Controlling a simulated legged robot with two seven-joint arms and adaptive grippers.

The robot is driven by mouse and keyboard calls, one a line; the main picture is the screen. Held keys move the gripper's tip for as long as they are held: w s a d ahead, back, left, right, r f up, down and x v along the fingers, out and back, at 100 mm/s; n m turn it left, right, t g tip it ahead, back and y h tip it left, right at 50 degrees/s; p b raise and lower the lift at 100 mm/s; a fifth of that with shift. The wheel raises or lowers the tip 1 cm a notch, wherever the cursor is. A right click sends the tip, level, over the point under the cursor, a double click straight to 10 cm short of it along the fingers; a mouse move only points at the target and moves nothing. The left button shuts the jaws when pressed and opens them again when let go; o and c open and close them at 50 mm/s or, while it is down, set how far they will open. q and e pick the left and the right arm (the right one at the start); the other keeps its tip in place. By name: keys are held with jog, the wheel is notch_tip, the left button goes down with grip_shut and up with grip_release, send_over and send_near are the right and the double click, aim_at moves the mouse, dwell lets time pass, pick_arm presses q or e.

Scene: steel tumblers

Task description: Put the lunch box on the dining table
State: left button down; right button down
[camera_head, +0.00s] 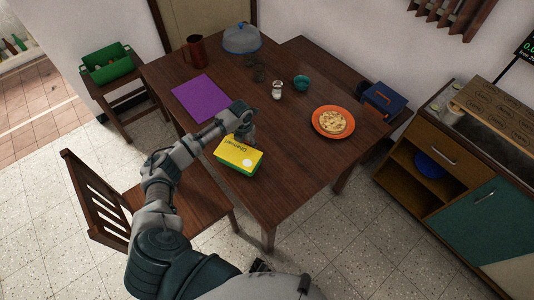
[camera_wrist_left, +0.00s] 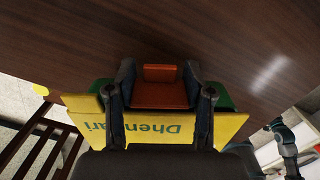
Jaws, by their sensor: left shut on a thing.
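The lunch box (camera_head: 239,157) is a yellow and green box with dark lettering on its yellow face. In the head view it is at the near left edge of the dining table (camera_head: 285,165); I cannot tell whether it touches the top. My left gripper (camera_head: 246,134) is shut on it. In the left wrist view the left gripper (camera_wrist_left: 161,100) has its fingers either side of an orange-brown part, with the lunch box's yellow face (camera_wrist_left: 158,127) below. The fingers hide part of the box.
On the table are a purple mat (camera_head: 202,97), an orange plate with food (camera_head: 318,129), a white shaker (camera_head: 277,91), a teal bowl (camera_head: 301,82), a brown pitcher (camera_head: 195,51) and a domed cover (camera_head: 241,39). A chair (camera_head: 95,198) stands at left. The table's near right part is clear.

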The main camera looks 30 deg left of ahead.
pick_arm(q)
send_over(270, 158)
jog(key=shift+s+a+f, duration=0.1)
jog(key=shift+a+f, duration=0.2)
jog(key=shift+f, duration=0.05)
jog(key=shift+d, duration=0.3)
jog(key=shift+f, duration=0.25)
jog(key=f, duration=0.2)
jog(key=shift+a+f, duration=0.2)
jog(key=shift+f, duration=0.1)
jog(key=shift+a+f, duration=0.15)
jog(key=shift+f, duration=0.2)
jog(key=shift+a, duration=0.1)
jog(key=shift+c, duration=2.2)
grip_release()
jog(key=shift+d+r, duration=0.1)
jog(key=shift+d, duration=0.25)
jog(key=shift+r, duration=0.35)
notch_tip(270, 158, up, 11)
jog(key=p, duration=0.1)
jog(key=shift+s+a+r, duration=0.15)
jog(key=shift+s, duration=0.25)
pick_arm(e)
jog(key=shift+s+d+f, duration=0.25)
jog(key=shift+s+f, duration=0.05)
jog(key=shift+s, duration=0.45)
jog(key=shift+s+d+f, duration=0.2)
jog(key=shift+s+f, duration=0.1)
jog(key=shift+s, duration=0.4)
